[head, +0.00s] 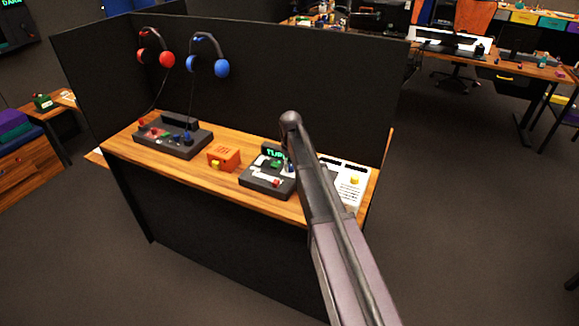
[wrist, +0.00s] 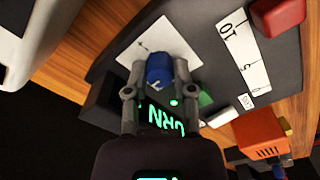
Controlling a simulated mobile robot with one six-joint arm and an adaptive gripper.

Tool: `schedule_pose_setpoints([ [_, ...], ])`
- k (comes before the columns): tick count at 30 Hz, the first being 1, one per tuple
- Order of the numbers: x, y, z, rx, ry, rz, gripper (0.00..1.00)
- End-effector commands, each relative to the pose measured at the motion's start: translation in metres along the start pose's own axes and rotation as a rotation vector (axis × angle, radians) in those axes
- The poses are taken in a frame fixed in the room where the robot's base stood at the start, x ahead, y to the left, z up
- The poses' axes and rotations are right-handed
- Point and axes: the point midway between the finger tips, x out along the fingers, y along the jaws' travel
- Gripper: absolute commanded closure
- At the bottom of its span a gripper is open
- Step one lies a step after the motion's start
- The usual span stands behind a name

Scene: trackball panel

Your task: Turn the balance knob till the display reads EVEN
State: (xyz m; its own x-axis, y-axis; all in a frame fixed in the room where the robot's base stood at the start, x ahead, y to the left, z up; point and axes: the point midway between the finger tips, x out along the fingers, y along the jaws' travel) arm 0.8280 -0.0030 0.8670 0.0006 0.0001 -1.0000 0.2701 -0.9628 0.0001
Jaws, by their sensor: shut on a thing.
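The dark control panel (head: 258,180) stands on the desk, and my arm covers its right part. Its display (head: 275,152) shows green letters starting "TUR"; in the wrist view the display (wrist: 165,117) shows "URN" upside down, partly hidden by my gripper. No EVEN shows. A blue knob (wrist: 160,68) sits on a white plate with marks on this panel. My gripper (wrist: 157,88) is shut on the blue knob, one finger on each side. In the head view my gripper is mostly hidden behind my arm. No label naming the knob is readable.
A green button (wrist: 206,99) is close beside the right finger. A red slider cap (wrist: 279,15) lies along a 0–10 scale. An orange box (head: 223,158) and another dark panel (head: 173,139) stand left; a white panel (head: 345,178) stands right. Dark partition walls (head: 300,80) edge the desk.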

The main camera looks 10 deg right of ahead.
Motion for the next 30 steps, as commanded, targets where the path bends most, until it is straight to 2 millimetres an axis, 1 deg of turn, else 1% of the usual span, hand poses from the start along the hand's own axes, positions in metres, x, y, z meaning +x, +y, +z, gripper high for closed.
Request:
schedule_pose_setpoints([
  [6,0.0002,0.0009,-0.0003,0.046,0.001,0.002,1.0],
  [16,0.0002,0.0008,-0.0002,0.049,0.001,0.002,1.0],
  [17,0.0002,0.0008,-0.0002,0.048,0.001,0.002,0.64],
  [18,0.0002,0.0008,-0.0002,0.048,0.001,0.002,0.52],
  [20,0.0002,0.0006,-0.0002,0.048,0.001,0.002,0.34],
  [21,0.0001,0.0005,-0.0002,0.048,0.0,0.002,0.33],
  [30,0.0,-0.0001,0.0,0.047,0.0,0.001,0.33],
])
